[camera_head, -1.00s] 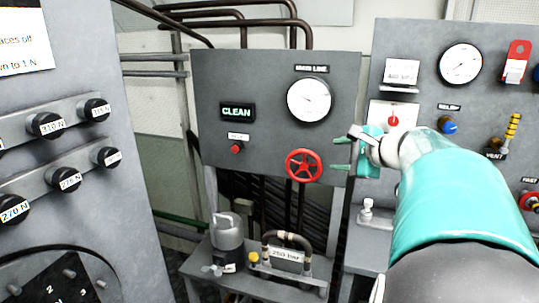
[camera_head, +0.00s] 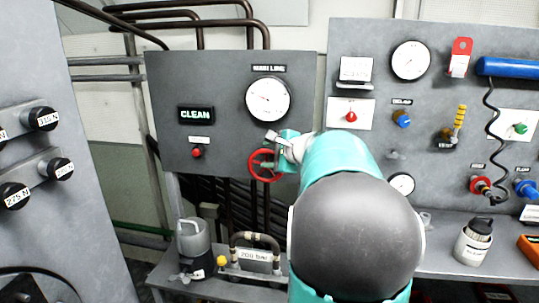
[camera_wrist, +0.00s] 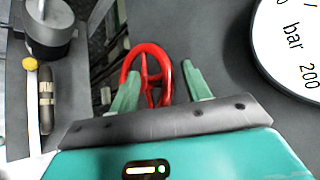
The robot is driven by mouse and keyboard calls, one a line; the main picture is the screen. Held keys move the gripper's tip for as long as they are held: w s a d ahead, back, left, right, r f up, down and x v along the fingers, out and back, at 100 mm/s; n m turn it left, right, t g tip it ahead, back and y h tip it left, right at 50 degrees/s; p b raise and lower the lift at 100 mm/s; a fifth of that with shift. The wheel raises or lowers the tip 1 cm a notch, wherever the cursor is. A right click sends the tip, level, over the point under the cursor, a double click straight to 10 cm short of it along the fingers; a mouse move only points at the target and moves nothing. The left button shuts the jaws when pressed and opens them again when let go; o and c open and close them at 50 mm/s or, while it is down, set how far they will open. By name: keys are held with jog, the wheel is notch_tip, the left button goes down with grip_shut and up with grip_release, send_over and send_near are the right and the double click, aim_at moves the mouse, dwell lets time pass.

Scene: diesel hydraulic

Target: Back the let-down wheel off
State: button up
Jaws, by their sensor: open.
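The red handwheel (camera_head: 262,165) is on the grey main-line panel, below the round pressure gauge (camera_head: 268,99). I cannot read a label that names it the let-down wheel. My gripper (camera_head: 272,166) is in front of the wheel and hides its right part in the head view. In the wrist view the wheel (camera_wrist: 148,72) shows between and beyond the two green fingers of my gripper (camera_wrist: 156,88). The fingers are spread apart and the gripper is open. Whether a finger touches the rim I cannot tell.
Below are a grey canister (camera_head: 194,240) and a hose fitting marked 200 bar (camera_head: 255,254). A second panel with several controls stands to the right.

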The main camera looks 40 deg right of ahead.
jog(key=c, duration=0.9)
jog(key=shift+c, duration=0.2)
